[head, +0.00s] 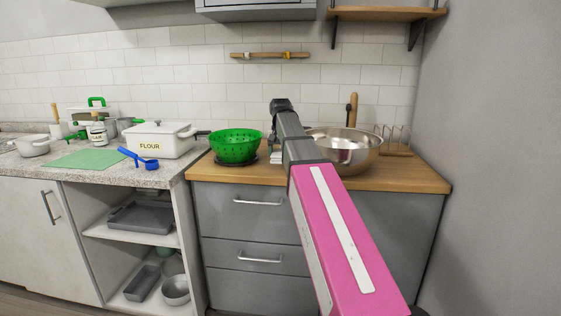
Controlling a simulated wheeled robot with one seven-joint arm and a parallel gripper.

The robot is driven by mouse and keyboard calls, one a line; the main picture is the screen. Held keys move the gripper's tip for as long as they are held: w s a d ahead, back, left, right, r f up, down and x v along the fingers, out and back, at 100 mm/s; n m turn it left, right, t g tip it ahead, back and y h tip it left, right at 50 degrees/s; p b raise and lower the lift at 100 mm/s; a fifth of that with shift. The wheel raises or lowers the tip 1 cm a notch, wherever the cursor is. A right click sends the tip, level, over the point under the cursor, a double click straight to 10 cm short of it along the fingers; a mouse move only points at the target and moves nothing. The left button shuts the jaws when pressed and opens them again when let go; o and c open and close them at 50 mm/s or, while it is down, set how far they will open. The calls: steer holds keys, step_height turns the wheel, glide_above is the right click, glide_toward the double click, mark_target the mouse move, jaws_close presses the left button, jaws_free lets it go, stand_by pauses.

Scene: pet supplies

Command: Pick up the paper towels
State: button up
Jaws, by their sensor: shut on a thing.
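No paper towels can be made out in the head view. My arm reaches from the bottom right up over the wooden counter, and its dark wrist end shows in front of the tiled wall. The fingers of my gripper cannot be made out; my own arm blocks the view of them. A small white and grey thing (276,157) shows just left of the arm, between the green colander and the steel bowl. It is too small and too covered to name.
A green colander (236,146) stands left of my arm, and a large steel bowl (350,150) right of it. A white flour container (161,139), blue scoop (137,159) and green mat (84,158) are on the stone counter (110,173). Grey drawers (245,220) lie below the wooden counter (412,175).

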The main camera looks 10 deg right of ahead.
steer(key=s+a+r, duration=0.6)
steer(key=a+r, duration=0.1)
steer(key=a, duration=0.2)
steer(key=shift+s+a, duration=0.2)
steer(key=shift+a, duration=0.2)
steer(key=shift+r, duration=0.1)
